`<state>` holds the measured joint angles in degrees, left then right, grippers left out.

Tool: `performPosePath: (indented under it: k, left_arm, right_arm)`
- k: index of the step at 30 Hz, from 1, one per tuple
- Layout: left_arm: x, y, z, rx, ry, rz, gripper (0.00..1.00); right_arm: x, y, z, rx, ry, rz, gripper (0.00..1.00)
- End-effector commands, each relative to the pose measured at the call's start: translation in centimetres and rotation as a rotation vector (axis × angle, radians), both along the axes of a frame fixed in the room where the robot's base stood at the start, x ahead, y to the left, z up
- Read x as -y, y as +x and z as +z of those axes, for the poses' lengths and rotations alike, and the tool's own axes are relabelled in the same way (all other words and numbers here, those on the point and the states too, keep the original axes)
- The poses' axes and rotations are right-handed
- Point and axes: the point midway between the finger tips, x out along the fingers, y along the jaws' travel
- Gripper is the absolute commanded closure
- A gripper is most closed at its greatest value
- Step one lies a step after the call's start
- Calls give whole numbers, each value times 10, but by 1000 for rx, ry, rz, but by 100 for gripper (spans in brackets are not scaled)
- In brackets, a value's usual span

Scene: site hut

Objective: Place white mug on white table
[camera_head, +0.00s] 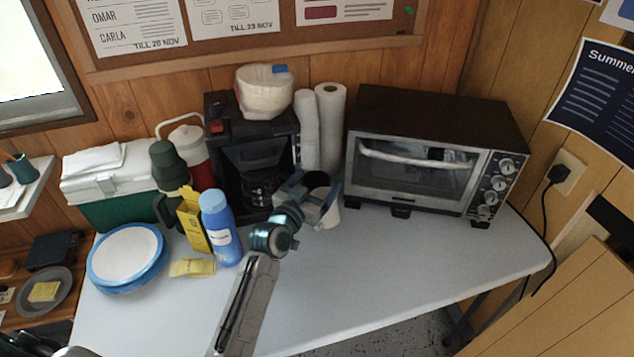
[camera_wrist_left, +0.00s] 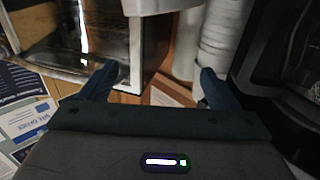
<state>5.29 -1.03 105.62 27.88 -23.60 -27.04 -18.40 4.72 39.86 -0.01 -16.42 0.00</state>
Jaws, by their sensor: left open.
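The white mug (camera_head: 329,216) is at the back of the white table (camera_head: 390,265), between the coffee maker and the toaster oven. It seems to stand on the table, partly hidden by my left gripper (camera_head: 314,187). The gripper is open, with its fingers over and beside the mug in the head view. I cannot tell whether they touch it. In the left wrist view the open left gripper (camera_wrist_left: 155,85) has no clear mug between its fingers.
A black coffee maker (camera_head: 225,140), paper rolls (camera_head: 331,125) and a toaster oven (camera_head: 415,165) stand close behind. A blue bottle (camera_head: 220,235), yellow box (camera_head: 193,220), sponge (camera_head: 193,267) and plates (camera_head: 126,255) are to the left. The table's front and right are clear.

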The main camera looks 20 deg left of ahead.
Motion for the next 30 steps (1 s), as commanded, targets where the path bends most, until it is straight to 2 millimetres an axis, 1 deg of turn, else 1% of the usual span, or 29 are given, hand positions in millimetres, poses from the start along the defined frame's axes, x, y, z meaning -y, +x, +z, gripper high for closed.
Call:
performPosePath:
  k: [2, 4, 5, 9, 12, 15, 18, 21, 30]
  left_arm:
    - [-3, -14, -2, -1, 1, 0, 16]
    - [-6, -28, -2, 0, 3, 0, 16]
    - [-7, -35, -3, -1, 3, 0, 16]
    - [-13, -65, -3, -2, 2, -1, 16]
    - [-16, -84, -2, 0, 3, -2, 16]
    - [-19, -97, -1, -1, 2, -1, 16]
    - [-20, -105, 0, 0, 2, -1, 16]
    - [-21, -108, 0, 0, 1, -1, 16]
    - [-21, -108, 0, 0, 0, -1, 16]
  right_arm:
    - [2, 6, -1, 3, -3, 1, 35]
    - [3, 27, 4, 26, -3, 4, 35]
    - [2, 32, 5, 30, -3, 4, 35]
    - [-1, 42, 9, 30, -1, 4, 35]
    - [-2, 49, 11, 32, 0, 5, 35]
    - [-3, 53, 13, 32, 0, 5, 35]
    - [-3, 56, 15, 33, 1, 6, 35]
    - [-4, 56, 16, 31, 1, 5, 35]
    - [-4, 56, 16, 30, 1, 5, 35]
